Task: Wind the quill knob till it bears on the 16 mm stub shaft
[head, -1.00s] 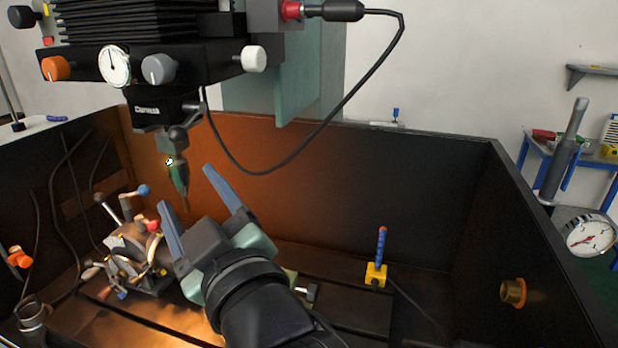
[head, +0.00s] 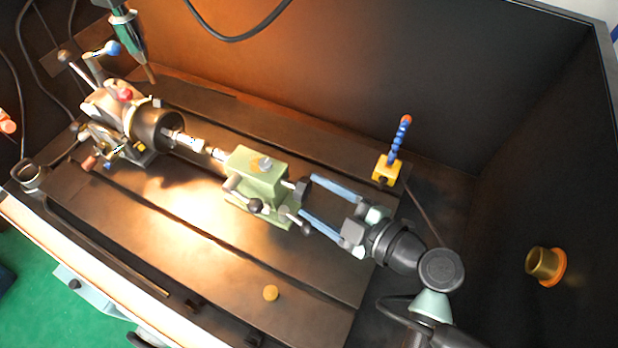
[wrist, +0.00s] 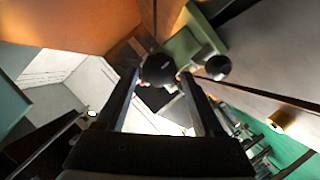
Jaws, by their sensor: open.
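The green tailstock (head: 256,176) stands on the dark slotted bed, with the black quill knob (head: 299,189) at its right end. The chuck (head: 155,126) is at the left, and the pale metal stub shaft (head: 186,141) sticks out of it towards the tailstock's quill (head: 216,155). In the wrist view the round dark knob (wrist: 158,70) shows between the fingertips; contact is unclear.
Lever handles with black balls (head: 255,205) stick out at the tailstock's front. A blue jointed hose on a yellow block (head: 386,168) stands behind my gripper. A small brass disc (head: 270,293) lies on the front bed. Dark enclosure walls surround the bed.

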